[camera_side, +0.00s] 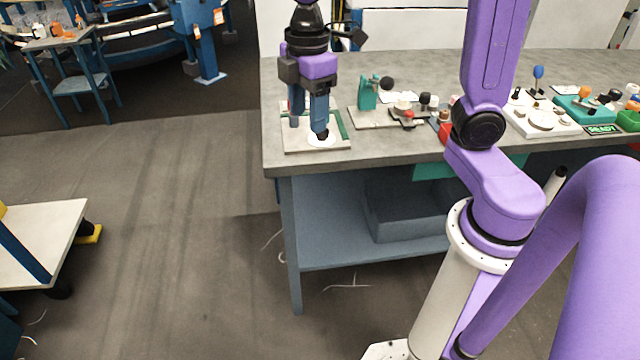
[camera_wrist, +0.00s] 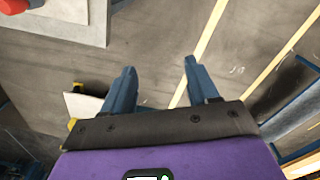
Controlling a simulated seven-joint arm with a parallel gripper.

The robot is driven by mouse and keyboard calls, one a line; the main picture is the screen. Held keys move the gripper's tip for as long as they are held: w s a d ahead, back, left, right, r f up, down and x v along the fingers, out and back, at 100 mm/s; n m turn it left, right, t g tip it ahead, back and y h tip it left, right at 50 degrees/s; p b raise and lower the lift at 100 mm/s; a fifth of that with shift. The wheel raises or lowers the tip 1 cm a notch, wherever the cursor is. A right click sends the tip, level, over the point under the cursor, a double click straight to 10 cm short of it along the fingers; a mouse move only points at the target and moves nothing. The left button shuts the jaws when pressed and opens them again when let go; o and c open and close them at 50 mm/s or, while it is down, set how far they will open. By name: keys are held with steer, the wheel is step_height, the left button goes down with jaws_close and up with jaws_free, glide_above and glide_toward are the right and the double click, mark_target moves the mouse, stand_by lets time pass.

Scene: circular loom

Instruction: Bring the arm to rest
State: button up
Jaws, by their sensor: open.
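My gripper (camera_side: 310,120) hangs over the left end of the grey workbench (camera_side: 400,153) in the side view, with its blue fingers pointing down. It is above a pale board (camera_side: 290,143) with a white round patch and a green strip; I cannot tell whether the fingertips touch it. In the wrist view my gripper (camera_wrist: 160,85) has its two blue fingers spread apart with nothing between them.
To the right on the bench stand a teal fixture (camera_side: 368,95), a white panel with knobs (camera_side: 540,118) and a teal box (camera_side: 584,108) with coloured knobs. A grey bin (camera_side: 405,212) sits on the shelf below. The floor at left is largely clear.

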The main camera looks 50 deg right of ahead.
steer(key=s+d+f, duration=0.1)
steer(key=s+f, duration=0.2)
steer(key=s, duration=0.6)
steer(key=s+d+f+m, duration=0.1)
steer(key=s+f, duration=0.2)
steer(key=s, duration=0.6)
steer(key=shift+s+d+m, duration=0.2)
steer(key=shift+s+m, duration=0.1)
